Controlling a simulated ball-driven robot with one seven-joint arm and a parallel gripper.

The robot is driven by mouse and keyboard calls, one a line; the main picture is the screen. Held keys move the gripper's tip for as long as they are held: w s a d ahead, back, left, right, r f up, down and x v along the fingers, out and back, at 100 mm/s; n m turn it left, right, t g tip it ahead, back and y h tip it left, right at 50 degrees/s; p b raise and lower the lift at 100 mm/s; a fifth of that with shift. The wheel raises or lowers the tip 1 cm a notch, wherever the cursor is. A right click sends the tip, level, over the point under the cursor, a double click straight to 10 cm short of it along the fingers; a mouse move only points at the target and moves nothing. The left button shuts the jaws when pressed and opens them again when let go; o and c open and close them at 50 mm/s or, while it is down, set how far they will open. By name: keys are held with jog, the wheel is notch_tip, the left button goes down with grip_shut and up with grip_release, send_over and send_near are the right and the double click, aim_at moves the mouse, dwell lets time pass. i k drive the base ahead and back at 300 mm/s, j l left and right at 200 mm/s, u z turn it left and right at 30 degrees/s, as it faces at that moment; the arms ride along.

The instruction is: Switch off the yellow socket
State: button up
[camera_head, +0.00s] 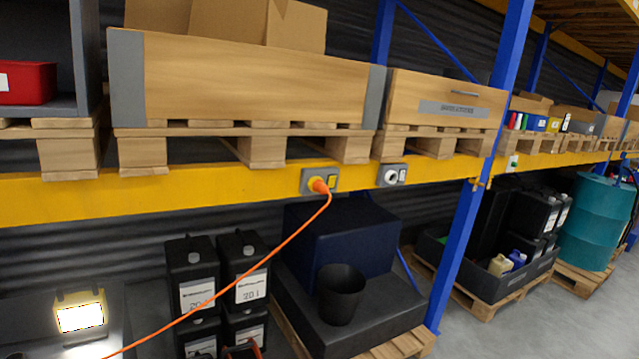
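The yellow socket (308,184) is in a small grey housing on the yellow shelf beam, near the middle of the view. An orange plug (320,186) sits in it, and an orange cable (262,262) runs from the plug down to the lower left. A small yellow switch (333,178) is at the right side of the same housing; its position is too small to tell. A second grey socket box (391,175) with a pale round socket is on the beam to the right. My gripper is not in view.
A lit work lamp (80,312) stands at the lower left, near the cable. Black canisters (192,265), a dark blue box (340,235) and a black bucket (341,293) stand below the beam. A blue rack post (470,220) rises to the right.

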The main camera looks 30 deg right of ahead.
aim_at(331, 182)
jog(key=i+l, duration=0.85)
jog(key=i, duration=0.15)
jog(key=i+l, duration=0.85)
jog(key=i, duration=0.15)
